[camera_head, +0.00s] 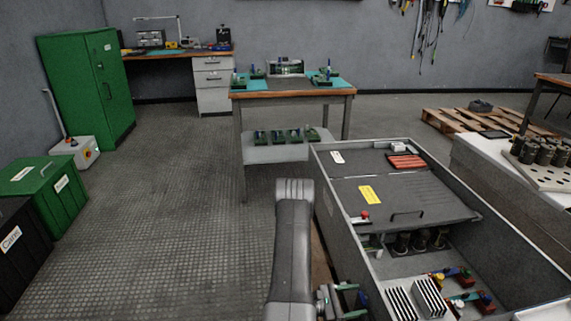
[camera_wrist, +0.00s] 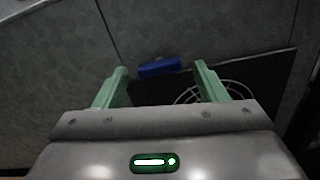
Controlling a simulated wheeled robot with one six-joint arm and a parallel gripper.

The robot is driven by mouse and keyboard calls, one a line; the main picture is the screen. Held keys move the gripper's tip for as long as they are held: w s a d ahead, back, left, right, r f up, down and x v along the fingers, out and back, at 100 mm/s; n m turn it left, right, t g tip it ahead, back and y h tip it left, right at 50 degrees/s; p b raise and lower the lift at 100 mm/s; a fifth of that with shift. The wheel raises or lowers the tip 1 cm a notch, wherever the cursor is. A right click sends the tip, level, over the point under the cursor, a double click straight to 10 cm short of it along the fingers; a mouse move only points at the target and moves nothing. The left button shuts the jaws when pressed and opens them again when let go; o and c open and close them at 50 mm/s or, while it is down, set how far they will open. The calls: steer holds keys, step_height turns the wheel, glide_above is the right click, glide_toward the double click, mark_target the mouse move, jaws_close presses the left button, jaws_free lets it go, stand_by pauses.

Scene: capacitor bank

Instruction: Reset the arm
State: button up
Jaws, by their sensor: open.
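My arm (camera_head: 292,245) rises at the bottom middle of the head view, beside the left wall of the open grey cabinet (camera_head: 345,225). My gripper (camera_wrist: 160,70) shows in the wrist view with its two pale green fingers wide apart and nothing held between them. A blue block (camera_wrist: 160,67) appears beyond the fingers, apart from them, next to a dark panel with a round wire grille (camera_wrist: 205,93). In the head view, part of the gripper end shows low by the cabinet wall, mostly cut off by the frame.
The cabinet holds dark cylinders (camera_head: 421,240), white finned blocks (camera_head: 430,298) and a lid with a handle (camera_head: 400,198). A workbench (camera_head: 300,95) stands behind. The floor (camera_head: 180,190) between is clear.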

steer(key=shift+a+m, duration=0.3)
steer(key=shift+m, duration=0.75)
steer(key=shift+a+m, duration=0.25)
steer(key=shift+m, duration=0.8)
steer(key=shift+r, duration=0.15)
